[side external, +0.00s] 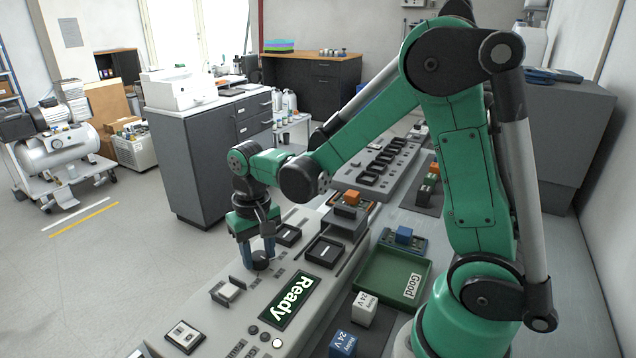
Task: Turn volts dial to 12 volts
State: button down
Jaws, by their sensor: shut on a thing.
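A dark round dial (260,264) stands on the grey control panel, just left of the lit "Ready" display. I take it to be the volts dial, but its markings are too small to read. My gripper (258,256) points down over it, with its blue-grey fingers on either side, shut on the dial. The fingers and the viewing angle hide part of the dial, and I cannot tell which value it is set to.
The "Ready" display (291,298) lies beside the dial. A green tray (372,291) marked "Good" and relay blocks (364,308) lie to the right.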

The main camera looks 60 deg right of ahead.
aim_at(259, 255)
jog(key=shift+n, duration=0.6)
jog(key=shift+c, duration=2.1)
grip_release()
jog(key=shift+r, duration=0.1)
jog(key=shift+r, duration=2.75)
